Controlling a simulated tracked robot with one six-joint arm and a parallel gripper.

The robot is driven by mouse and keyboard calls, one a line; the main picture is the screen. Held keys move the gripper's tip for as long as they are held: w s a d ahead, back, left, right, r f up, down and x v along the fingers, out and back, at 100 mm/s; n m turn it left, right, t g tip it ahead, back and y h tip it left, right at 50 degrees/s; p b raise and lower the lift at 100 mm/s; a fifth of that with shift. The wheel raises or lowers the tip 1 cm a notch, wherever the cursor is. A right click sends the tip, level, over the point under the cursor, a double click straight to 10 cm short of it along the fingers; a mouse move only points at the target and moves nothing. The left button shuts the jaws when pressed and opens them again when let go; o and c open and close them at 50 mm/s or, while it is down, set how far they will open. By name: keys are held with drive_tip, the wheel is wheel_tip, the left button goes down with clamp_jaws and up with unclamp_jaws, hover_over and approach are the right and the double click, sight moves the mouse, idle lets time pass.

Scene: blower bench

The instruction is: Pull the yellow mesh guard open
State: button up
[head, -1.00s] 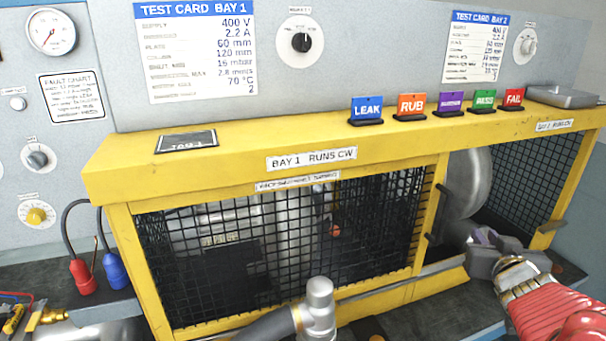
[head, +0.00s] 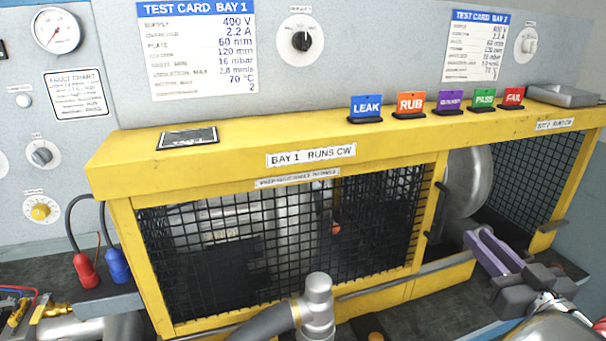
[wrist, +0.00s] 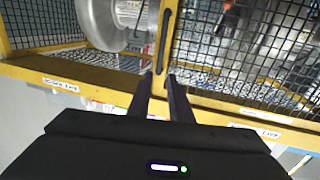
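The yellow mesh guard (head: 300,250) has a yellow frame and black wire mesh and stands across the front of bay 1 in the head view. Its black bar handle (head: 437,212) is on the yellow upright at its right end. In the wrist view the handle (wrist: 164,40) runs along the yellow post, just beyond my fingertips. My gripper (head: 478,234) has purple fingers and is right of the handle in the head view. In the wrist view my gripper (wrist: 159,77) is open, with a gap between its fingers and nothing held. Contact with the handle cannot be told.
A grey metal disc housing (head: 468,185) stands in the opening right of the guard. Another mesh panel (head: 540,175) is at the far right. A grey pipe fitting (head: 318,308) stands in front of the guard. Coloured tags, including LEAK (head: 366,108), line the yellow top beam (head: 230,165).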

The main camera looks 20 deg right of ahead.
sight(448, 205)
drive_tip(key=shift+w+d, duration=0.4)
drive_tip(key=shift+w, duration=1.85)
drive_tip(key=shift+w+d, duration=0.35)
drive_tip(key=shift+w, duration=1.95)
drive_tip(key=shift+w+d, duration=0.4)
drive_tip(key=shift+w, duration=1.85)
clamp_jaws()
